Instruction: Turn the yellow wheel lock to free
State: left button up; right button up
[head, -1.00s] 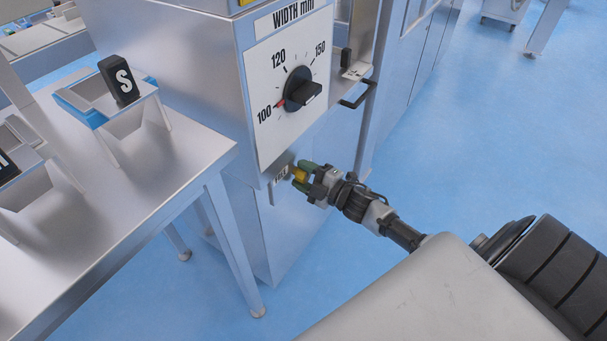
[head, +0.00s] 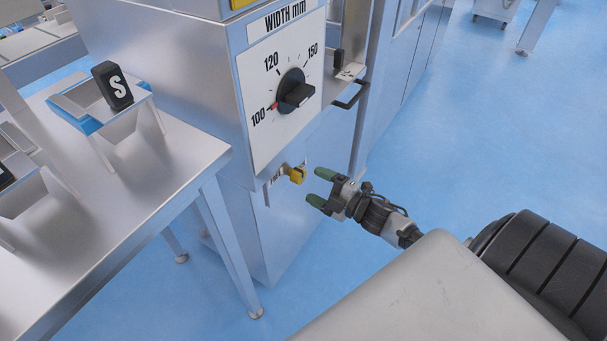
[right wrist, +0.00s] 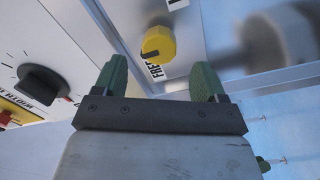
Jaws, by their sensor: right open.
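The yellow wheel lock (head: 297,175) is a small knob on the side of the machine, below the width dial. In the right wrist view the yellow knob (right wrist: 158,43) has a dark mark on its rim, which points toward the FREE label (right wrist: 155,72). My right gripper (head: 318,187) is open and empty, a short gap to the right of the knob. In the right wrist view its green fingertips (right wrist: 160,75) are spread apart, with the knob ahead of them and between them.
The width dial (head: 293,92) has its red pointer near 100. A black handle (head: 352,97) sticks out to the right of the panel. The blue floor (head: 450,130) at right is clear.

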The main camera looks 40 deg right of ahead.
pick_arm(q)
jog(key=shift+s+f, duration=0.45)
jog(key=shift+f, duration=0.4)
pick_arm(e)
jog(key=shift+v, duration=2.4)
